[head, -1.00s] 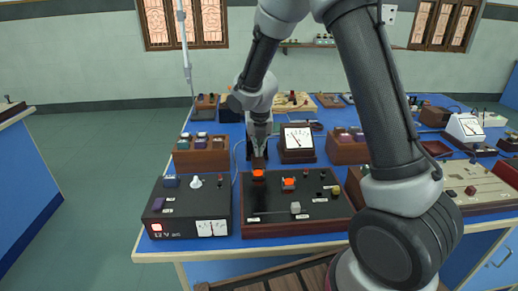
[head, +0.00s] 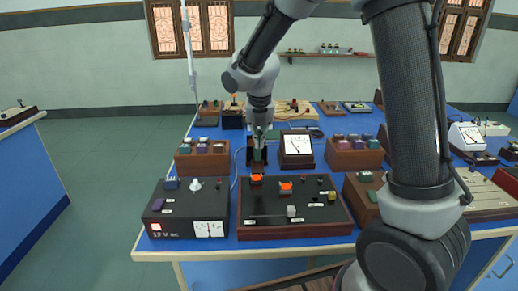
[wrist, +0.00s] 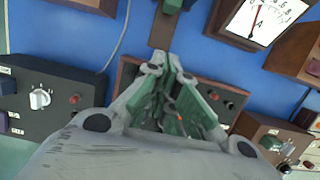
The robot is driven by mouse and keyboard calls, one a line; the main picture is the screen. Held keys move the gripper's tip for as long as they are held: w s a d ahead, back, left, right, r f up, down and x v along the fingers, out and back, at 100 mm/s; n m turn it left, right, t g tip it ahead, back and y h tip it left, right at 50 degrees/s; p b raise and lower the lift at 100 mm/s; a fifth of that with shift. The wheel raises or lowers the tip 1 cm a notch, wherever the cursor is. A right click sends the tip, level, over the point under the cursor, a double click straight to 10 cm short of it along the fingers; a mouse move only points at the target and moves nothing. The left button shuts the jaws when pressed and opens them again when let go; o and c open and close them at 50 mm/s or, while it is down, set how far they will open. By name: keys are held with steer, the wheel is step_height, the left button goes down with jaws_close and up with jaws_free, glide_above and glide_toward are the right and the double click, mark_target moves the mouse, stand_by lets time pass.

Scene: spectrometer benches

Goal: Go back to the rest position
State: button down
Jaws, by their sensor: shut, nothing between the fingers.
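That board (head: 318,212) has two orange-topped parts, knobs and terminals, and stands at the bench front. A brown wooden piece with a dark green part (wrist: 160,30) lies just beyond the fingertips in the wrist view. In the head view the gripper partly covers this piece.
A black 12 V supply box (head: 187,208) stands left of the board. A dial meter (head: 297,149) stands right of my gripper. Brown boxes (head: 203,160) and other instruments crowd the bench. Free floor (head: 95,190) lies to the left.

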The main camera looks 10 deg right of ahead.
steer(key=s+d+r+m, duration=0.4)
steer(key=s+d+m, duration=0.1)
steer(key=s+m, duration=0.5)
steer(key=s+d+r+m+t, duration=0.1)
steer(key=s+d+r+m, duration=0.3)
steer(key=s+m, duration=0.6)
steer(key=s+d+r+m, duration=0.4)
steer(key=s+d+m, duration=0.4)
steer(key=m, duration=0.5)
steer(key=shift+s+d+r+m+t+y, duration=0.2)
steer(key=shift+s+r+m+t+y, duration=0.15)
steer(key=shift+s, duration=0.6)
